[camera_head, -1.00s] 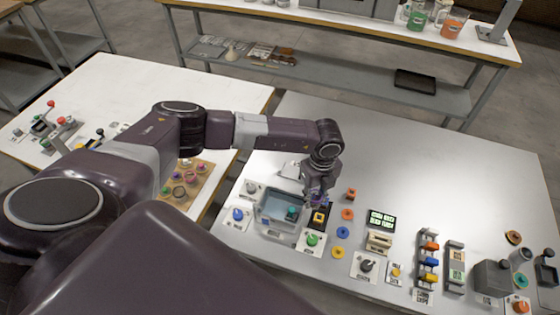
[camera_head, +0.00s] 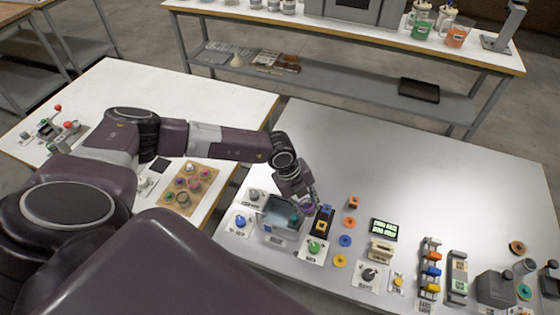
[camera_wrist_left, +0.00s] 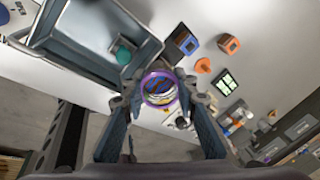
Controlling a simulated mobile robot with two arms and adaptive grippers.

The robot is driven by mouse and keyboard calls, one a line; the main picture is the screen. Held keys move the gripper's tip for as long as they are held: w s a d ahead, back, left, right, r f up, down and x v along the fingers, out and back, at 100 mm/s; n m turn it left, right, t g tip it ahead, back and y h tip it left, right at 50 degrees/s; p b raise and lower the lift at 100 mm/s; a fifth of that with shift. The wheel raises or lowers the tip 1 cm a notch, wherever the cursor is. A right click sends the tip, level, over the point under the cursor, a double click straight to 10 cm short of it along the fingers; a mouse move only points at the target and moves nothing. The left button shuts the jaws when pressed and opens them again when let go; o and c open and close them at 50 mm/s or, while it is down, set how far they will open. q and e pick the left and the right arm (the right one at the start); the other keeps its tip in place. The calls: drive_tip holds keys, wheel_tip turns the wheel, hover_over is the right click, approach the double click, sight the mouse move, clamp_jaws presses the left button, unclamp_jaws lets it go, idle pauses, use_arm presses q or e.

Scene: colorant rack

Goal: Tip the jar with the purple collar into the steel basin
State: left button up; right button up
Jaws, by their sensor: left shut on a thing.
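The jar with the purple collar (camera_wrist_left: 160,89) is between the fingers of my left gripper (camera_wrist_left: 160,100), which is shut on it. In the wrist view I look along the jar at its purple ring; the rest of its body is mostly hidden. In the head view the left gripper (camera_head: 307,203) is beside the right edge of the steel basin (camera_head: 272,219), with the wrist slanted. The basin (camera_wrist_left: 85,62) fills the upper left of the wrist view, with a teal round thing (camera_wrist_left: 122,51) in it. My right gripper is out of view.
Knobs on white plates (camera_head: 314,247) sit in front. Orange and blue pieces (camera_head: 345,240) lie further right. A wooden tray of collared jars (camera_head: 190,186) is on the left table. The back of the table is clear.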

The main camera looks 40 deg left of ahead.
use_arm(q)
drive_tip(key=shift+s+a+h, duration=0.3)
drive_tip(key=shift+a+h, duration=0.1)
drive_tip(key=shift+a, duration=0.2)
drive_tip(key=shift+s+a+r+t+h, duration=0.15)
drive_tip(key=shift+s+a+t+h, duration=0.25)
drive_tip(key=shift+t, duration=0.1)
drive_tip(key=shift+s+f, duration=0.1)
drive_tip(key=shift+f, duration=0.1)
drive_tip(key=shift+a+f+h, duration=0.1)
drive_tip(key=shift+h, duration=0.4)
drive_tip(key=shift+a+f, duration=0.1)
drive_tip(key=shift+f, duration=0.05)
drive_tip(key=shift+t, duration=0.3)
drive_tip(key=shift+s+a, duration=0.15)
drive_tip(key=shift+a, duration=0.1)
drive_tip(key=shift+f+h, duration=0.1)
drive_tip(key=shift+h, duration=0.3)
